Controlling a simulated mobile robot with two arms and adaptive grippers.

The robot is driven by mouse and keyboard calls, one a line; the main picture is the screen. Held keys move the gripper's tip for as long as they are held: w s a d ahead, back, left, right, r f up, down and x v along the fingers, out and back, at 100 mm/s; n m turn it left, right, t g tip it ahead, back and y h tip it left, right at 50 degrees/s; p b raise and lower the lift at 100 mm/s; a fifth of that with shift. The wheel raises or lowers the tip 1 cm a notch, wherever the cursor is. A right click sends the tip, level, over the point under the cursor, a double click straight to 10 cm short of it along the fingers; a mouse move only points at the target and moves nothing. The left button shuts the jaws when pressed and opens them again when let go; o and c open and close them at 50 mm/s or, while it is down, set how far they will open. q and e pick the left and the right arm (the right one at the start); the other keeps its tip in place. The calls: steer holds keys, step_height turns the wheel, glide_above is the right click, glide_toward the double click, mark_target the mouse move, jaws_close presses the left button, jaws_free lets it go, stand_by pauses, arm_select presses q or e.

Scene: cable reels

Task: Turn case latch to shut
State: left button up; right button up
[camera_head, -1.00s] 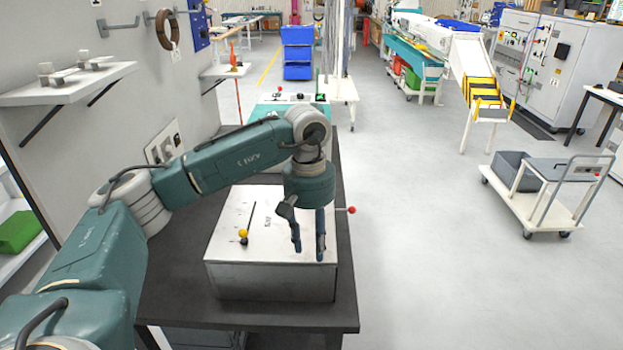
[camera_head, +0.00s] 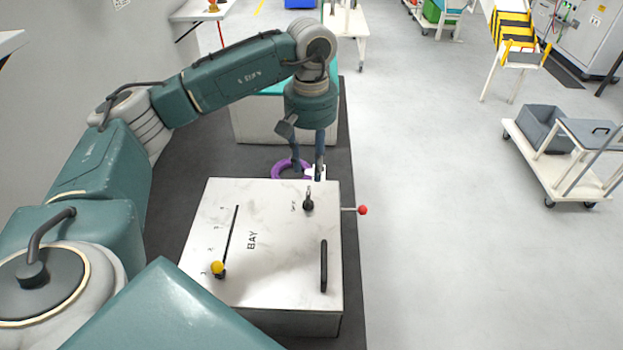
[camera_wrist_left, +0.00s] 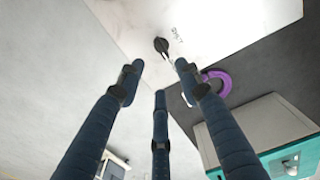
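The case is a silver metal box (camera_head: 275,235) marked BAY on a dark table. Its black latch knob (camera_head: 308,203) is near the far right corner of the lid, beside small lettering. In the left wrist view the latch (camera_wrist_left: 161,45) appears just beyond the fingertips, with a pale tip pointing down and right. My left gripper (camera_head: 307,168) hangs fingers down around the case's far edge, close to the latch. Its fingers (camera_wrist_left: 160,75) are spread with nothing between them; I see no contact with the latch. My right gripper is out of view.
The lid also carries a yellow-knobbed slider (camera_head: 217,268) and a black handle (camera_head: 324,265). A red-balled lever (camera_head: 362,210) sticks out at right. A purple ring (camera_head: 283,172) lies behind the case, before a teal-topped box (camera_head: 255,122).

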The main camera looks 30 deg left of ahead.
mark_target(309, 197)
arm_select(q)
steer(key=f, duration=0.1)
steer(key=f+p, duration=0.2)
steer(key=f, duration=0.1)
steer(key=shift+s, duration=0.35)
steer(key=f+p, duration=0.1)
steer(key=f, duration=0.5)
steer(key=shift+w+p, duration=0.2)
steer(key=shift+p, duration=0.2)
steer(key=shift+f, duration=0.15)
steer(key=shift+c, duration=0.3)
jaws_close()
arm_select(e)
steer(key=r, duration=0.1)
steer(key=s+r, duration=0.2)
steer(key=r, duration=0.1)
